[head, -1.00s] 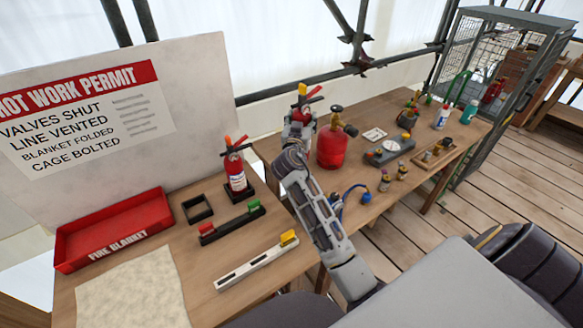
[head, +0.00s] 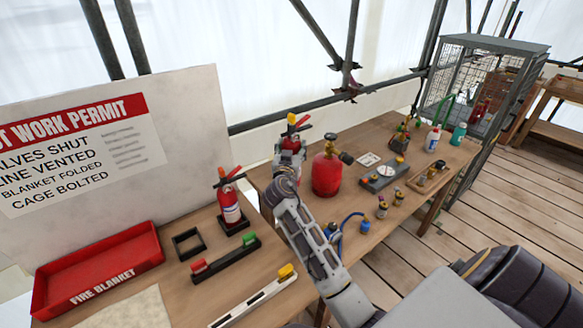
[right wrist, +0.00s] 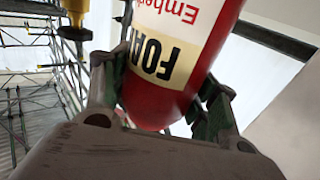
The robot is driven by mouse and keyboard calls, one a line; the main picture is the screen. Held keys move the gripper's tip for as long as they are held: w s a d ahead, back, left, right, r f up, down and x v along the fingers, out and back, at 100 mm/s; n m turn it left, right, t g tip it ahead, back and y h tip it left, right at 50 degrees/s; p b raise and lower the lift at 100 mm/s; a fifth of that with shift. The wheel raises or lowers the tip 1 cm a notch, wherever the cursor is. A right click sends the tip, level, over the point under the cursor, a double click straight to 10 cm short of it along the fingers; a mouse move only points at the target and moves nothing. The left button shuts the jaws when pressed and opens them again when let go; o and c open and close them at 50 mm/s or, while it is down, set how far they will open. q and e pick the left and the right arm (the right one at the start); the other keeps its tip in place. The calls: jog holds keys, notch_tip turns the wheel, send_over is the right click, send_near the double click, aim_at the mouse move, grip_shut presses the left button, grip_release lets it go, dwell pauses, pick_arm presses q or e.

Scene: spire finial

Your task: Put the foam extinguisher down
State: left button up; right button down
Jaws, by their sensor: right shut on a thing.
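My right gripper (head: 290,150) is shut on the foam extinguisher (head: 292,141), a red cylinder with a yellow-marked top. It holds the extinguisher upright near the back of the table, left of the red gas cylinder. In the right wrist view the fingers (right wrist: 160,92) clasp both sides of the red body (right wrist: 165,108), whose label reads "FOA". The gripper hides its base in the head view, so I cannot tell whether it touches the table. Another red extinguisher (head: 230,208) stands in a black square holder. An empty black square frame (head: 176,249) lies to its left. My left gripper is not in view.
The red gas cylinder (head: 326,176) stands close to the right of my gripper. Two clip racks (head: 226,261) (head: 250,303), a red fire blanket tray (head: 100,290) and a permit board (head: 190,130) are on the left. A wire cage (head: 455,75) stands at far right.

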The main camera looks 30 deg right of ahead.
jog(key=shift+f, duration=2.5)
jog(key=shift+f, duration=1.9)
jog(key=c, duration=0.8)
grip_release()
jog(key=shift+f, duration=0.25)
jog(key=o, duration=0.4)
jog(key=shift+s+r, duration=0.1)
